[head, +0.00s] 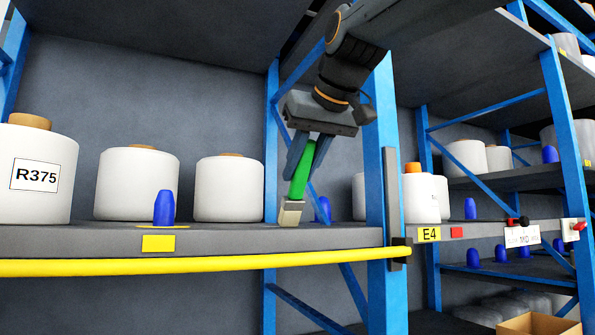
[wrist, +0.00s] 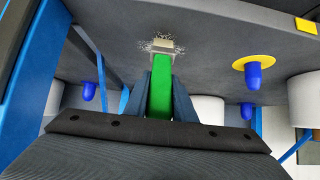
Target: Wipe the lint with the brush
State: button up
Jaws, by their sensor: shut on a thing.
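A brush with a green handle (head: 302,170) and a pale bristle block (head: 291,212) stands near-upright, bristles down, at the front of the grey shelf (head: 215,238). My gripper (head: 302,158) is shut on the green handle from above. In the wrist view the brush handle (wrist: 161,88) runs between my two fingers, and its bristle block (wrist: 163,45) is at the shelf surface. Speckled whitish lint (wrist: 166,36) lies on the shelf around the bristle block, which covers part of it. I cannot make out the lint in the head view.
A blue peg (head: 164,208) stands on a yellow disc left of the brush; another blue peg (head: 323,210) is just behind it. White bobbins (head: 229,188) stand further back. A blue upright (head: 376,150) is close on the right. A yellow rail (head: 190,263) runs along the shelf front.

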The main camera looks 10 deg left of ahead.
jog(key=shift+s+d+b, duration=0.3)
jog(key=shift+s+d, duration=0.35)
jog(key=shift+s, duration=0.35)
jog(key=shift+w+a+r+p, duration=0.15)
jog(key=shift+w+p, duration=0.15)
jog(key=shift+w, duration=0.65)
jog(key=shift+w+a+f+p, duration=0.1)
jog(key=shift+w+p, duration=0.15)
jog(key=shift+w, duration=0.7)
jog(key=shift+w+a+p, duration=1.65)
jog(key=shift+w, duration=2.6)
jog(key=s+d+b, duration=0.4)
jog(key=s+d, duration=0.2)
jog(key=s, duration=0.4)
jog(key=shift+s+d+b, duration=0.25)
jog(key=shift+s+b, duration=0.05)
jog(key=shift+b, duration=0.05)
jog(key=shift+r, duration=0.1)
